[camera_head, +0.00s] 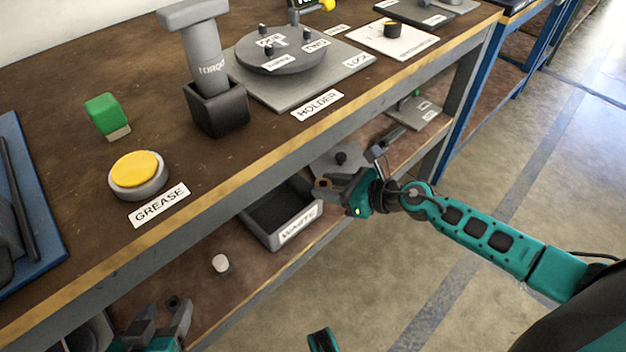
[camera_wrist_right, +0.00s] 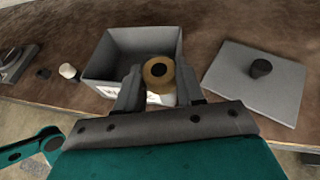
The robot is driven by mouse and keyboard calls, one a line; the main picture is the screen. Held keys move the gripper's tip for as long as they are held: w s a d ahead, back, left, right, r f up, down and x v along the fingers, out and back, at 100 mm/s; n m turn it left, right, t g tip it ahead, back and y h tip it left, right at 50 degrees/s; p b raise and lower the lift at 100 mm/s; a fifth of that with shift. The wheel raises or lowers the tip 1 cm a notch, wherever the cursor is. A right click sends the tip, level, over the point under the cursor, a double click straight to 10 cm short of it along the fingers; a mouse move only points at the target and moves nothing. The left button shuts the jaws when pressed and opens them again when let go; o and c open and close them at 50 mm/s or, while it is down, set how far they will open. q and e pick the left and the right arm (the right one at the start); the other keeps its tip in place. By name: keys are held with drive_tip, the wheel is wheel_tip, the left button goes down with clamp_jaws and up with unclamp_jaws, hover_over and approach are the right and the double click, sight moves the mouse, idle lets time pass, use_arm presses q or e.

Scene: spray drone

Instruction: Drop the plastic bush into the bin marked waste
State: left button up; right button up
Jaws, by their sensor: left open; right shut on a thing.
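My right gripper (camera_head: 326,186) is shut on a tan-brown ring-shaped bush (camera_head: 321,184), which also shows between the fingers in the right wrist view (camera_wrist_right: 158,73). I cannot tell its material by sight. The grey open bin marked WASTE (camera_head: 283,243) stands on the lower shelf. My left gripper (camera_head: 166,316) is open and empty at the bottom left, by the shelf edge.
A small white cylinder (camera_head: 220,263) lies on the lower shelf left of the bin. A grey plate with a dark knob (camera_wrist_right: 262,80) is right of the bin. The bench top (camera_head: 85,200) overhangs the shelf and carries a yellow GREASE button (camera_head: 139,172).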

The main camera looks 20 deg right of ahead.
drive_tip(key=shift+w+a+r, duration=0.1)
drive_tip(key=shift+w+a, duration=0.15)
drive_tip(key=shift+w, duration=0.15)
drive_tip(key=x, duration=0.2)
drive_tip(key=b+x, duration=0.1)
drive_tip(key=shift+w+a+f, duration=0.15)
drive_tip(key=shift+f, duration=0.4)
drive_tip(key=o, duration=1.1)
use_arm(q)
drive_tip(key=shift+w+d+f, duration=0.1)
drive_tip(key=shift+d, duration=0.1)
use_arm(e)
drive_tip(key=shift+r, duration=0.1)
